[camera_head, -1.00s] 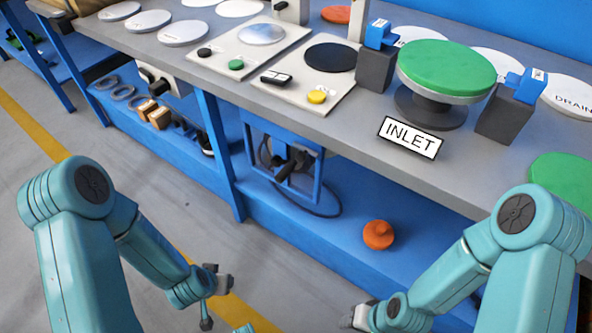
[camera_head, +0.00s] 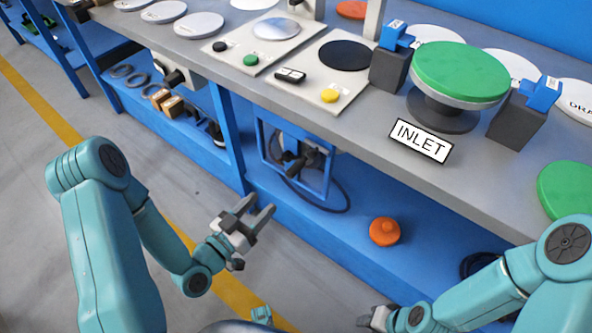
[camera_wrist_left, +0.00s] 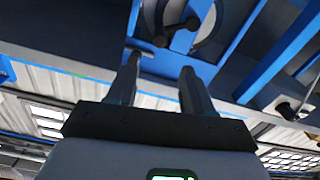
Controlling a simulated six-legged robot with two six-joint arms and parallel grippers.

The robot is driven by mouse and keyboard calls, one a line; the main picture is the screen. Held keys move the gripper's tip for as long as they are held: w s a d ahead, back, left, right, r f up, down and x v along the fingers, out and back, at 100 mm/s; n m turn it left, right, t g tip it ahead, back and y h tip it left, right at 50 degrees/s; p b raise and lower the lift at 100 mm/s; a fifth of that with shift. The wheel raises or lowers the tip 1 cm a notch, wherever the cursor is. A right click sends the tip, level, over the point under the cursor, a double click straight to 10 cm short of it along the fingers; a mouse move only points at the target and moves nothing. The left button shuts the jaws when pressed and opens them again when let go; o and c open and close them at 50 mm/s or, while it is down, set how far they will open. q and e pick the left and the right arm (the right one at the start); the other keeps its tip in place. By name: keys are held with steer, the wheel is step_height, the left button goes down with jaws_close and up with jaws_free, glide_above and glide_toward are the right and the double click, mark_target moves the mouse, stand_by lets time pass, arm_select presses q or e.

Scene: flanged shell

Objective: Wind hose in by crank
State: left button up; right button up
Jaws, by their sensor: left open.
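The hose reel (camera_head: 290,160) hangs in a blue frame under the bench, with dark crank parts at its front. A black hose (camera_head: 335,208) loops down beside it onto the lower shelf. My left gripper (camera_head: 259,208) is open and empty, in front of the shelf edge, below and left of the reel and apart from it. In the left wrist view the two fingers (camera_wrist_left: 160,68) stand apart, with the reel and dark crank parts (camera_wrist_left: 178,30) beyond them. My right gripper (camera_head: 374,317) shows only partly at the bottom edge; its fingers are unclear.
An orange knobbed piece (camera_head: 385,231) sits on the blue lower shelf (camera_head: 350,250). A bench leg (camera_head: 229,140) stands left of the reel. The bench top holds green discs (camera_head: 462,72) and an INLET sign (camera_head: 421,140). The grey floor at left is clear.

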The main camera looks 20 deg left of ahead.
mark_target(288, 177)
arm_select(q)
steer(key=b+x, duration=0.4)
steer(key=x, duration=0.1)
steer(key=shift+w+d, duration=0.15)
steer(key=shift+w, duration=0.15)
steer(key=x, duration=0.8)
steer(key=shift+w, duration=0.3)
steer(key=shift+f, duration=0.1)
jaws_close()
